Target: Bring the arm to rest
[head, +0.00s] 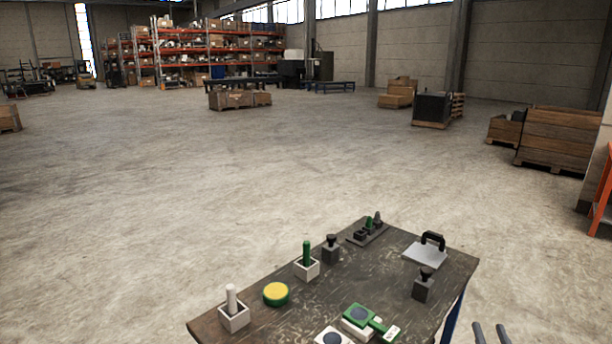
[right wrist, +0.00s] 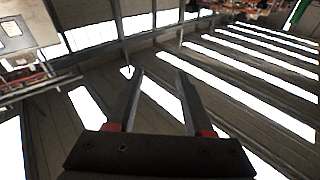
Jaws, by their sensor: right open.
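My right gripper (head: 490,330) is at the bottom right of the head view, beside the table's right edge. Only its two fingers show there, spread apart with nothing between them. The right wrist view also shows the gripper (right wrist: 159,73) open and empty, pointed towards the windows and ceiling. On the table, a green and white device with a dark round face (head: 360,314) has a short green bar (head: 378,325) reaching right to a small white-topped piece (head: 391,333). I cannot tell whether this is the microscope arm. My left gripper is not in view.
The dark table (head: 300,300) also holds a white box with a white post (head: 233,315), a yellow-topped disc (head: 276,293), a box with a green post (head: 306,267), knobbed dark blocks (head: 423,288) and a grey plate with a black handle (head: 425,254). Open floor surrounds it.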

